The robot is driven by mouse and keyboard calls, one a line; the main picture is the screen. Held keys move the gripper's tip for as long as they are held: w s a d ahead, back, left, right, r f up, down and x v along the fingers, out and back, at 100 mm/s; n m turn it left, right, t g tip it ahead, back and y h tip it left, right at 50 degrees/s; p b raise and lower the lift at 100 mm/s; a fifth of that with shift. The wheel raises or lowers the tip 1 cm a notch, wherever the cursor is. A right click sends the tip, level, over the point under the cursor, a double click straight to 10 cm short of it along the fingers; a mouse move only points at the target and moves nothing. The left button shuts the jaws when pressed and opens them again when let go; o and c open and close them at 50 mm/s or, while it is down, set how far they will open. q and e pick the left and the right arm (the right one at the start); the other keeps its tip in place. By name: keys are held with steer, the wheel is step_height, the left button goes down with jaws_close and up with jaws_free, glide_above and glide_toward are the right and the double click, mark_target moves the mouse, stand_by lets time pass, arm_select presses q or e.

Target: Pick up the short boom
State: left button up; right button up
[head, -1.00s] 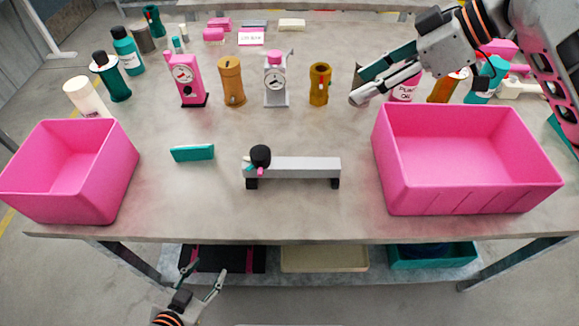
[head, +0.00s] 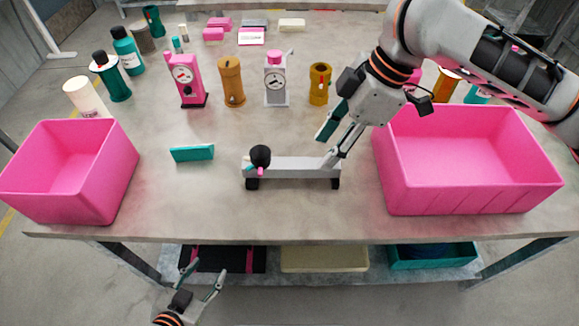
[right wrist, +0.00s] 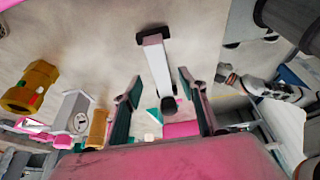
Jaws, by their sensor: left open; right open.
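The short boom appears to be the grey bar (head: 300,165) lying across the front middle of the table on black feet, with a black knob and small pink and teal parts at its left end. In the right wrist view the boom (right wrist: 156,62) shows between and beyond the two fingers. My right gripper (head: 326,150) is open and empty at the boom's right end, pointing down; whether it touches cannot be told. My left gripper (head: 206,269) is open and empty, low in front of the table.
Pink bins stand at the left (head: 70,175) and right (head: 470,160), the right one close to my right arm. A teal block (head: 192,153) lies left of the boom. A pink gauge unit (head: 186,80), a grey gauge unit (head: 276,80) and brown cylinders (head: 231,82) stand behind.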

mark_target(313, 163)
steer(key=shift+x, duration=3.35)
steer(key=shift+a, duration=0.15)
steer(key=shift+c, duration=0.4)
steer(key=shift+r, duration=0.1)
jaws_close()
